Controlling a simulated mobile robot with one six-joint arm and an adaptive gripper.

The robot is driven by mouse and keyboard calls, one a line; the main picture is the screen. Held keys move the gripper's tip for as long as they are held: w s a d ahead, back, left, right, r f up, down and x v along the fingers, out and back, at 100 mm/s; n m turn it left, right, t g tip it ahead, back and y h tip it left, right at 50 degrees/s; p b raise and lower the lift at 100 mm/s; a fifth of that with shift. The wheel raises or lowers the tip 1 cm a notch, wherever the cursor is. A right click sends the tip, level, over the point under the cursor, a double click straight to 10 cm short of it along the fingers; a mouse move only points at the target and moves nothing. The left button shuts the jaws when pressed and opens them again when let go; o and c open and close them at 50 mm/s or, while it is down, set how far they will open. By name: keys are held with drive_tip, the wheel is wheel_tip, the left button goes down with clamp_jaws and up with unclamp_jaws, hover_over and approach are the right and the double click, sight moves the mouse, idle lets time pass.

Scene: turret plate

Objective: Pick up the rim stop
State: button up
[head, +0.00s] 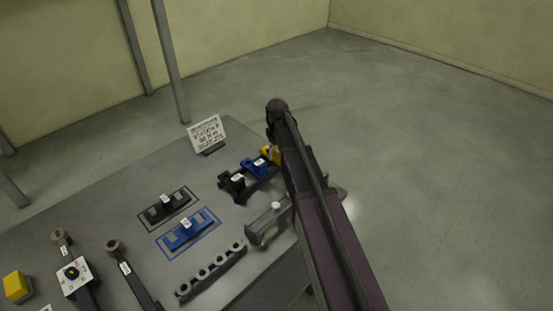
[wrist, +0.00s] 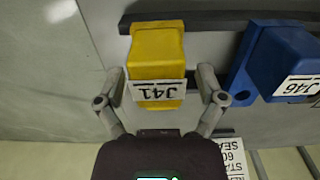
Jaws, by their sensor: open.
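A yellow block (wrist: 157,48) labelled J41 is in the middle of the wrist view, and part of it shows in the head view (head: 272,152) beside my arm. No label reads "rim stop", so the name cannot be checked. My gripper (wrist: 160,84) is open, with one finger on each side of the yellow block's labelled end in the picture. I see gaps beside the block and cannot tell the height between fingers and block. A blue block (wrist: 277,58) labelled J46 sits to the right in the wrist view. My arm hides the gripper in the head view.
A dark rack (head: 259,187) holds the yellow, blue and black (head: 232,183) blocks. A sign (head: 207,132) stands behind it. A grey bracket (head: 268,221) is near my arm. Black (head: 167,208) and blue (head: 187,232) pieces lie in outlined areas to the left.

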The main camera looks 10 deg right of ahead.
idle(0.6)
clamp_jaws()
